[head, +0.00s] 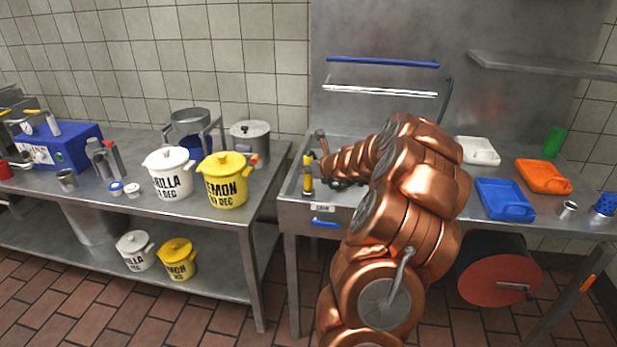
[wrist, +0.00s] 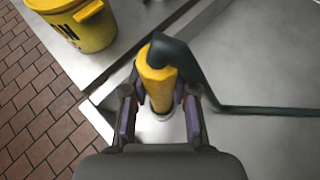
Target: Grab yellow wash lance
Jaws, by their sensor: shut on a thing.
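The yellow wash lance (wrist: 157,88) is upright between the two fingers of my gripper (wrist: 158,112) in the wrist view. Its top bends over into a dark handle or hose that runs off to the right. The fingers are closed around the yellow body. In the head view the lance (head: 308,176) stands at the left end of the sink, and my copper arm reaches to it from the right. My gripper is mostly hidden behind the arm there.
The steel sink unit (head: 298,214) has a small label and a blue handle on its front. A yellow lemon pot (head: 226,182) and a white pot (head: 170,177) stand on the left table. Blue (head: 504,200) and orange (head: 543,177) trays lie at the right.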

